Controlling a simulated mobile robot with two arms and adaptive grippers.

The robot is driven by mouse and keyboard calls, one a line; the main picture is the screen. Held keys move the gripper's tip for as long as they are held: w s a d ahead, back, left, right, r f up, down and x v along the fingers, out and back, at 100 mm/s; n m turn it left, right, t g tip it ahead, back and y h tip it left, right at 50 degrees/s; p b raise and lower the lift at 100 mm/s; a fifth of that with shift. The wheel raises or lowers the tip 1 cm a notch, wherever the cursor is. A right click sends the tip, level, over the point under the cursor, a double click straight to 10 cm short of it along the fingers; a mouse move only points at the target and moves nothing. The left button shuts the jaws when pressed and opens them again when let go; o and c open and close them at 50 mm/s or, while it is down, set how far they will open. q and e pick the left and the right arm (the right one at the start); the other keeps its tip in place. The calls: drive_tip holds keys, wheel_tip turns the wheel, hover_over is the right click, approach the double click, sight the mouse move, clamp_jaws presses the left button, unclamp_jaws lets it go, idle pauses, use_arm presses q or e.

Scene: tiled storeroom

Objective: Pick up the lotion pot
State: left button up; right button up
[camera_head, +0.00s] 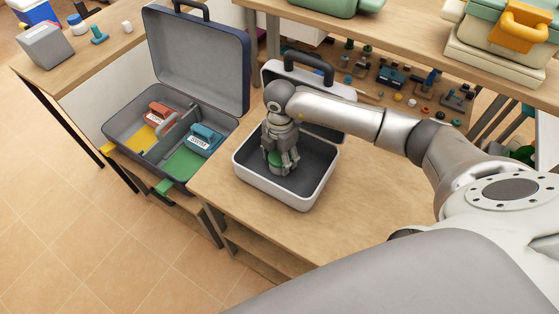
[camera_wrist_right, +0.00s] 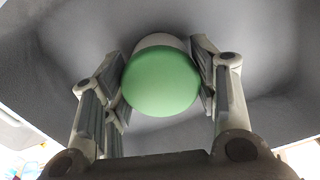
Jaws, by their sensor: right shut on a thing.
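The lotion pot (camera_wrist_right: 160,82) has a green rounded lid and a pale body in the right wrist view. It sits between the two fingers of my right gripper (camera_wrist_right: 161,88), which is shut on it. In the head view my right gripper (camera_head: 281,160) reaches down into an open white case (camera_head: 318,193) with a dark lining, and a bit of the pot's green (camera_head: 275,158) shows between the fingers. I cannot tell whether the pot touches the case floor. My left gripper is not in view.
A larger open dark case (camera_head: 205,60) stands left, holding a red item (camera_head: 159,113) and a blue item (camera_head: 205,139) in compartments. A shelf (camera_head: 430,40) at the back carries green and orange things above small hardware. The table (camera_head: 370,215) is bare right of the white case.

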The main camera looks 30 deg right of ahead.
drive_tip(key=shift+c, duration=1.1)
drive_tip(key=shift+r, duration=0.15)
